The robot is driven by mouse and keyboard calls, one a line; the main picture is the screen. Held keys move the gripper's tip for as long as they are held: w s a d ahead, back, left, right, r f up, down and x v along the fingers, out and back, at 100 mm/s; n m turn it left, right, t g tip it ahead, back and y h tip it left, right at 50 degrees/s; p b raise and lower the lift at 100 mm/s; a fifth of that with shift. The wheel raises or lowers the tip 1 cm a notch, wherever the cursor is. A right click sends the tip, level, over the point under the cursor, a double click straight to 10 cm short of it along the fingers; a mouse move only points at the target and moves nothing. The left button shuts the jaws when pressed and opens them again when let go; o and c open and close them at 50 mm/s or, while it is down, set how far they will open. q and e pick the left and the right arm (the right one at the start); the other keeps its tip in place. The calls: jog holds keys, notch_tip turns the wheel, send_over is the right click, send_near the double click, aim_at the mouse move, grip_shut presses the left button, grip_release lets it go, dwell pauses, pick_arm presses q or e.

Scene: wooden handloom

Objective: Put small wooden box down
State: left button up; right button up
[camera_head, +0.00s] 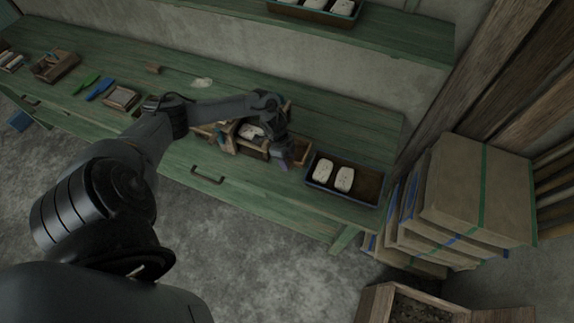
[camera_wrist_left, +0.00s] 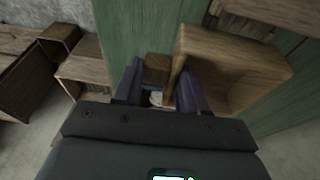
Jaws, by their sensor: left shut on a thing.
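My left gripper (camera_head: 283,158) reaches down over the green bench among several wooden boxes. In the left wrist view its two dark fingers (camera_wrist_left: 160,88) are closed at the near wall of a small wooden box (camera_wrist_left: 235,62), which is open and shows its hollow inside. A small wooden piece (camera_wrist_left: 157,66) also shows between the fingers; the exact contact is partly hidden. In the head view the small wooden box (camera_head: 299,155) shows just right of the fingers, partly covered by them. I cannot tell whether it touches the bench. My right gripper is not in view.
A dark tray (camera_head: 375,188) with two pale blocks stands to the right on the green bench (camera_head: 345,118). Other wooden boxes (camera_head: 252,148) crowd the gripper's left. Stacked cartons (camera_head: 470,195) stand beyond the bench's right end.

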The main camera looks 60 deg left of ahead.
pick_arm(q)
jog(key=shift+f, duration=1.95)
jog(key=shift+f+b, duration=0.1)
jog(key=shift+b, duration=0.2)
jog(key=shift+f, duration=0.15)
jog(key=o, duration=1)
